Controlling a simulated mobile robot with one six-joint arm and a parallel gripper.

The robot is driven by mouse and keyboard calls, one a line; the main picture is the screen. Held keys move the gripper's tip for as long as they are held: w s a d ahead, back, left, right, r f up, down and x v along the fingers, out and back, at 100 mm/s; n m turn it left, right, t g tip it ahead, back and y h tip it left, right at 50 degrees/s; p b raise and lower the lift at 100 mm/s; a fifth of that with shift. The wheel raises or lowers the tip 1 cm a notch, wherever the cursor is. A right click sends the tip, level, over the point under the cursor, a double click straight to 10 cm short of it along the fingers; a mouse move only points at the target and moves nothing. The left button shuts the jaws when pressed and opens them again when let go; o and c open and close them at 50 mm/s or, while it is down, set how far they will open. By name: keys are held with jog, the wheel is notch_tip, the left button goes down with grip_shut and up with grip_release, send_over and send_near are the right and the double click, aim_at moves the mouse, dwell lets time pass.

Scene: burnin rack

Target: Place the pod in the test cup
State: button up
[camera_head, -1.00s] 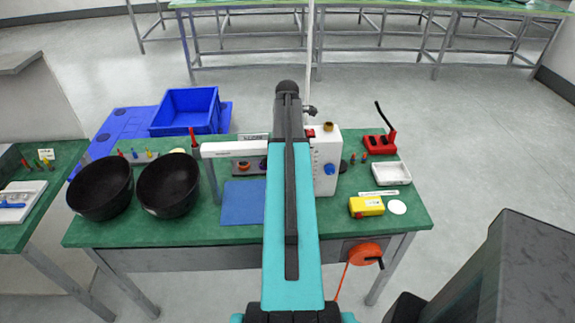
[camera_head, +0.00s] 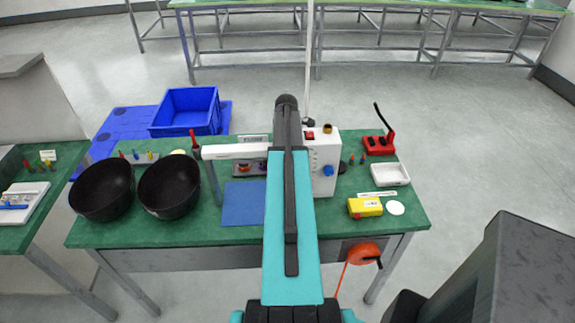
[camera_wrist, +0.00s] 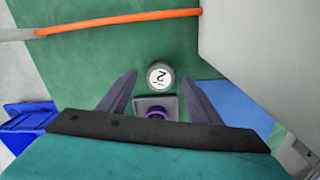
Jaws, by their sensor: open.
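In the wrist view, a round grey piece with a white top marked 2 (camera_wrist: 160,75), seemingly the pod, lies between my open fingertips. My gripper (camera_wrist: 160,78) points down over the green bench; I cannot tell whether the fingers touch the piece. Just below it in the picture is a grey square holder (camera_wrist: 170,101) with a purple ring (camera_wrist: 157,112), which may be the test cup; my gripper's body partly hides it. In the head view, my arm hides the gripper and the marked piece. Part of a grey holder (camera_head: 240,170) shows left of my arm.
A white box with a blue knob (camera_head: 329,170) stands close right of my arm. A white bar (camera_head: 230,151) crosses to its left. Black bowls (camera_head: 168,186), a blue mat (camera_head: 238,204), a yellow box (camera_head: 365,207) and a white tray (camera_head: 390,174) are on the bench.

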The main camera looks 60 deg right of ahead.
jog(key=shift+f, duration=0.55)
jog(key=c, duration=1.2)
jog(key=shift+c, duration=0.2)
jog(key=shift+r, duration=0.1)
notch_tip(320, 180, up, 18)
jog(key=b, duration=0.4)
dwell(0.6)
